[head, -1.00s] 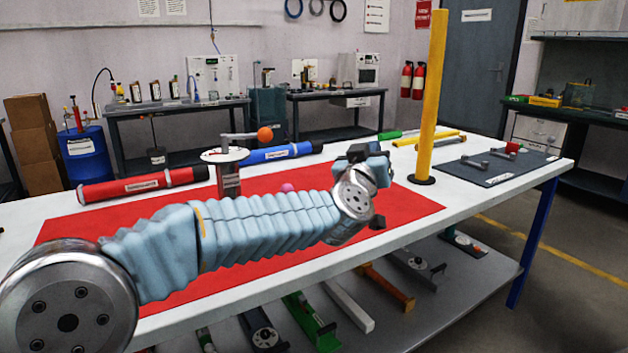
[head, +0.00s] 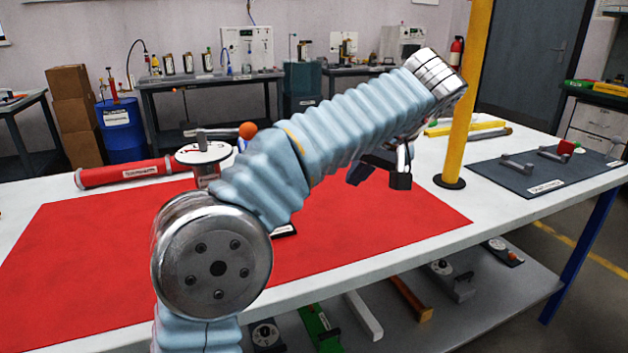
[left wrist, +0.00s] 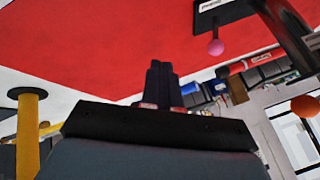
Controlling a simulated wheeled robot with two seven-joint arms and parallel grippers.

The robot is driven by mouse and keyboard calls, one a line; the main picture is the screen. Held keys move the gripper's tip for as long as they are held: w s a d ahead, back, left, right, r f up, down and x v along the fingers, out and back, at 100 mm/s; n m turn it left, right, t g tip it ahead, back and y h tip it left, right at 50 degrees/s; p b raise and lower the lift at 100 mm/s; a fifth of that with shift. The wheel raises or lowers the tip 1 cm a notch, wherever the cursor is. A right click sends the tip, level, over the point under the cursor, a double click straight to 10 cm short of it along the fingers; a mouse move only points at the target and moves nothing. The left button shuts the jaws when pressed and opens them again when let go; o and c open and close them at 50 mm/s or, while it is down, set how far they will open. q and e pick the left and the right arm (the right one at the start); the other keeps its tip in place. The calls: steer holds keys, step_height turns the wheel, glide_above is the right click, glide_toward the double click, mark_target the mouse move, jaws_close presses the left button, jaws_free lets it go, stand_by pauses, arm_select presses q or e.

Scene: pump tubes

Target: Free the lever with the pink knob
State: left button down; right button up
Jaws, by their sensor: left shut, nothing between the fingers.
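The pink knob (left wrist: 215,47) shows in the left wrist view, at the end of a short dark lever by a dark labelled base (left wrist: 222,14) on the red mat. In the head view my left arm hides the knob; only a dark labelled edge (head: 285,230) shows below the arm. My left gripper (head: 401,180) is above the right part of the mat, pointing down in the head view. Its fingers (left wrist: 160,84) are together and empty in the left wrist view, apart from the knob. My right gripper is in neither view.
A round-topped stand (head: 203,153) with an orange-knobbed lever (head: 247,130) stands left of my arm. A yellow post (head: 464,110) rises right of my gripper. A red tube (head: 122,174) lies at the back left. The red mat (head: 90,255) is clear at the left.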

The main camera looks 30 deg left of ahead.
arm_select(q)
steer(key=shift+s+a+r+n+g+y, duration=0.55)
steer(key=shift+a+r+n, duration=0.2)
steer(key=shift+n, duration=0.15)
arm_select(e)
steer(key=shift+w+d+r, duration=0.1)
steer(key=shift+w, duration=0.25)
arm_select(q)
steer(key=x, duration=0.9)
steer(key=shift+w+a+f, duration=0.1)
steer(key=shift+a+f, duration=0.1)
steer(key=a, duration=0.1)
steer(key=s+a, duration=0.1)
steer(key=a, duration=0.1)
steer(key=shift+r, duration=0.15)
steer(key=shift+s+a, duration=0.15)
steer(key=shift+a, duration=0.35)
